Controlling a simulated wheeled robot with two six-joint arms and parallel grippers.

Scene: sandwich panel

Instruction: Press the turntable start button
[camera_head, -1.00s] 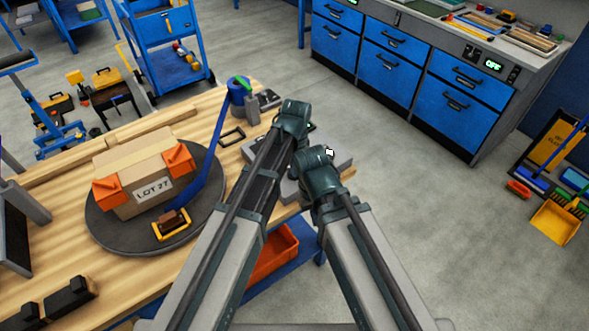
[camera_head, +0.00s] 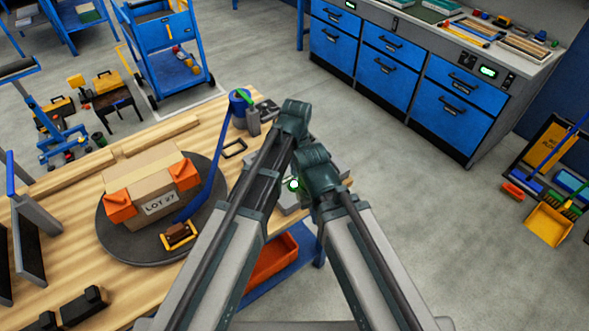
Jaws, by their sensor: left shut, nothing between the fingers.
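The turntable (camera_head: 130,240) is a dark round disc on the wooden workbench. A taped cardboard box (camera_head: 150,190) marked LOT 27 sits on it, with orange corner pieces. My left gripper (camera_head: 294,185) shows only as a small pale tip in the gap between my arms, shut and empty. Green shows around this tip; I cannot tell whether that is the start button or whether they touch. A grey unit (camera_head: 343,163) lies partly hidden under my arms at the bench's right end. My right gripper's fingers are hidden behind its wrist.
A brown block in a yellow holder (camera_head: 178,236) sits on the disc's near edge. An orange bin (camera_head: 272,260) is below the bench. Open floor lies right.

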